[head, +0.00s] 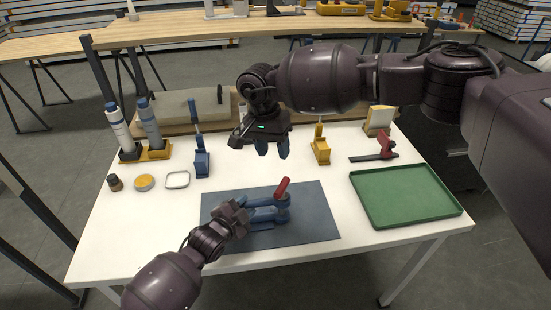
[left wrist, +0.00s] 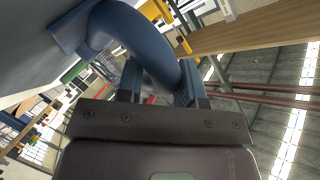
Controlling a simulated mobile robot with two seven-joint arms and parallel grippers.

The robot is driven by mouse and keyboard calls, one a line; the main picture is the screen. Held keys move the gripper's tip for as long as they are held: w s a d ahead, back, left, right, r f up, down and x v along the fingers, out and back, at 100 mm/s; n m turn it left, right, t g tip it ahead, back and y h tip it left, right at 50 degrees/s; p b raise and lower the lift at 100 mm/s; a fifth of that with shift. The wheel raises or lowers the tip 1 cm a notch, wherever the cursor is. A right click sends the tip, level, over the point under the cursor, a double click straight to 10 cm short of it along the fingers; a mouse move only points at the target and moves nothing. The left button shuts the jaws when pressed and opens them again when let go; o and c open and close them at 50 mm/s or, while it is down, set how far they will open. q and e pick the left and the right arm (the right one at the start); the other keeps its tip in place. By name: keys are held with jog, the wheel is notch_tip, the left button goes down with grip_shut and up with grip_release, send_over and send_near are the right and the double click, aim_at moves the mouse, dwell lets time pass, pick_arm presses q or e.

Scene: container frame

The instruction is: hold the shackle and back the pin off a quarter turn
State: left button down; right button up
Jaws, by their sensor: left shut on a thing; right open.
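The blue shackle (head: 268,202) lies over the dark mat (head: 318,226) at the front middle of the table. The pin's red end (head: 282,187) sticks up, tilted, at the shackle's right side. My left gripper (head: 245,214) is shut on the shackle's left part. In the left wrist view the shackle's curved body (left wrist: 128,32) passes between the fingers of my left gripper (left wrist: 160,84). My right gripper (head: 272,149) is open and empty, fingers down, above and behind the shackle, apart from the pin. The pin's threaded part is hidden.
A green tray (head: 379,220) lies at the right. Small containers (head: 144,182) and a yellow rack (head: 157,153) with two bottles are at the left.

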pick_arm(q)
jog(key=shift+r, duration=0.1)
dwell(0.3)
jog(key=c, duration=0.7)
grip_release()
